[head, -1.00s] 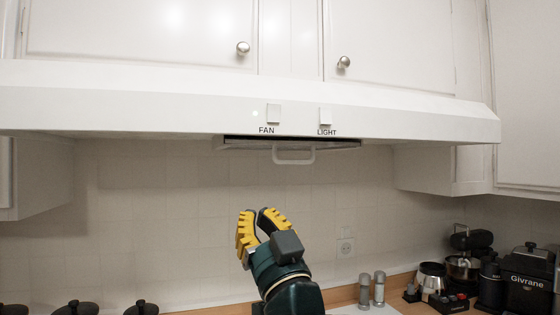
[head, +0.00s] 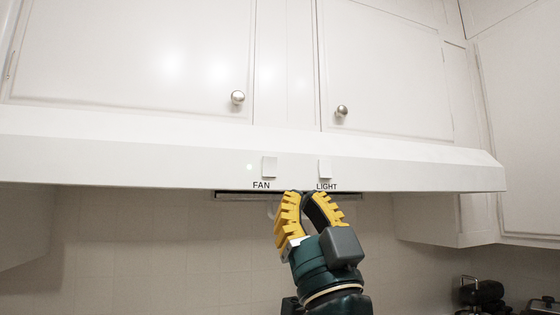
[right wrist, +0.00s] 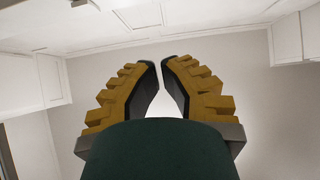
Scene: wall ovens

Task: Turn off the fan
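The fan switch (head: 269,167) is a small pale rectangular rocker on the front of the white range hood (head: 120,160), above the printed word FAN. A small bright round dot (head: 249,167) shows left of it. A similar light switch (head: 325,169) sits to the right, above the word LIGHT. My right gripper (head: 303,195) has yellow ridged fingers. It appears just below the hood's lower edge, right of the fan switch and apart from it. In the right wrist view the gripper (right wrist: 160,65) is empty, its tips nearly meeting. My left gripper is not in view.
White cabinets with round knobs (head: 238,97) are above the hood. The dark vent strip (head: 235,196) runs under its front edge, partly behind my gripper. The area before the hood's front is clear.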

